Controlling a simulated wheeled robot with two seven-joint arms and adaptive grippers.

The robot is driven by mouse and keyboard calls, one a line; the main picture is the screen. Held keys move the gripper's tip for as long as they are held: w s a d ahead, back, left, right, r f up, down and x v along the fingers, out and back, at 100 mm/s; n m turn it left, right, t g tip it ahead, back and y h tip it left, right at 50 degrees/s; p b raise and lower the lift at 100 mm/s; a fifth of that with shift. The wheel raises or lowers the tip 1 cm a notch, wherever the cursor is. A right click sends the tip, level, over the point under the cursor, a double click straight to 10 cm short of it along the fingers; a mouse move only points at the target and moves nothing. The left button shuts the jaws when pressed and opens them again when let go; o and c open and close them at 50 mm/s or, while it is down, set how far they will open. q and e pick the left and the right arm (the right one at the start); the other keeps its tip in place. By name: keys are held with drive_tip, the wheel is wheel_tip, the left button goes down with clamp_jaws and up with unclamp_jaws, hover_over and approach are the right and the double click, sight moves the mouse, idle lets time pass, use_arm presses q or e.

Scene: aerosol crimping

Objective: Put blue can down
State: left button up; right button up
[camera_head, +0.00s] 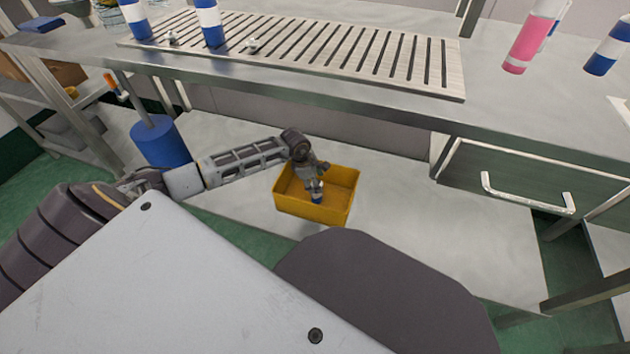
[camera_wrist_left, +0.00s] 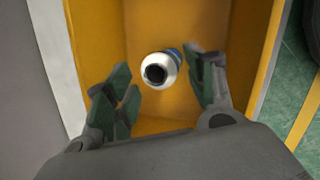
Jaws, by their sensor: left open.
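The blue can with a white upper part (camera_head: 317,193) is inside the yellow bin (camera_head: 290,205) on the lower shelf. In the left wrist view the can (camera_wrist_left: 162,68) stands out against the yellow bin floor, seen from above and appearing slightly tilted. My left gripper (camera_head: 316,184) reaches down into the bin from above. In the left wrist view my left gripper (camera_wrist_left: 166,86) is open, with one finger on each side of the can; the right-hand finger is very close to it, and I cannot tell if they touch. My right gripper is not in view.
The steel worktop (camera_head: 300,92) overhangs the lower shelf (camera_head: 400,215) behind the bin. A slatted rack (camera_head: 340,50), blue-and-white cans (camera_head: 210,22) and a pink can (camera_head: 530,42) are on it. The lower shelf right of the bin is clear.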

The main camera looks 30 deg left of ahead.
use_arm(q)
drive_tip(key=p+v, duration=0.4)
drive_tip(key=v, duration=0.8)
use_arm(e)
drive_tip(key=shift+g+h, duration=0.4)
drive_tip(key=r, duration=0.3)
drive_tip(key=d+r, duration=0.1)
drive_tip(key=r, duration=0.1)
use_arm(q)
drive_tip(key=shift+d, duration=0.1)
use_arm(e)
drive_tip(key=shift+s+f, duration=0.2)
